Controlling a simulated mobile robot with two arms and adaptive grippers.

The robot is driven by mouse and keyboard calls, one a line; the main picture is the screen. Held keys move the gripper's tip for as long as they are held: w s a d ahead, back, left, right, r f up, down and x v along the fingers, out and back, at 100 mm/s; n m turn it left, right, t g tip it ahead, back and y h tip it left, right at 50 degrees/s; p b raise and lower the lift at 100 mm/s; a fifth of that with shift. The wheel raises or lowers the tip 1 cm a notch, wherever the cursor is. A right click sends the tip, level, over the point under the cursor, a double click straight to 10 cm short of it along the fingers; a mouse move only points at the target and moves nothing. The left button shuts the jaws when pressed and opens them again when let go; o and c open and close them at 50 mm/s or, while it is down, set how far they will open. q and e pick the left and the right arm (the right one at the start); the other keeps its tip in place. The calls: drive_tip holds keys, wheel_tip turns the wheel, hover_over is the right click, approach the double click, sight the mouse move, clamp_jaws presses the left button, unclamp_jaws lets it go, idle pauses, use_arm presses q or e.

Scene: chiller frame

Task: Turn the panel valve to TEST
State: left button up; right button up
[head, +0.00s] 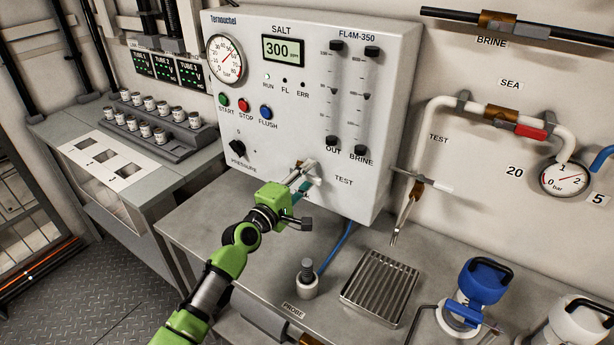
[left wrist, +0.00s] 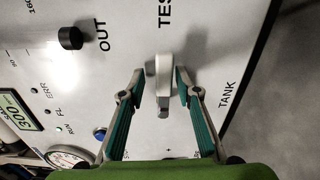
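The panel valve has a pale handle (left wrist: 164,78) on the white panel (head: 290,130). In the left wrist view the TEST label (left wrist: 164,14) is above the handle and the TANK label (left wrist: 228,97) is to its lower right. In the head view the TEST label (head: 344,181) is right of the valve, which my gripper mostly hides. My left gripper (head: 304,178) is at the panel's lower edge. Its fingers stand on both sides of the handle, apart, with a gap visible at least on the left side. I cannot tell exactly which label the handle points to. My right gripper is not in view.
The PRESSURE knob (head: 238,148) and the FLUSH button (head: 265,112) are left of the valve. A tap (head: 404,211) hangs over a slatted tray (head: 381,287) at right. A blue-lidded container (head: 482,280) stands on the bench.

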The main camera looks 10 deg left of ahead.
use_arm(q)
drive_tip(key=shift+s+f, duration=0.1)
drive_tip(key=v, duration=1.2)
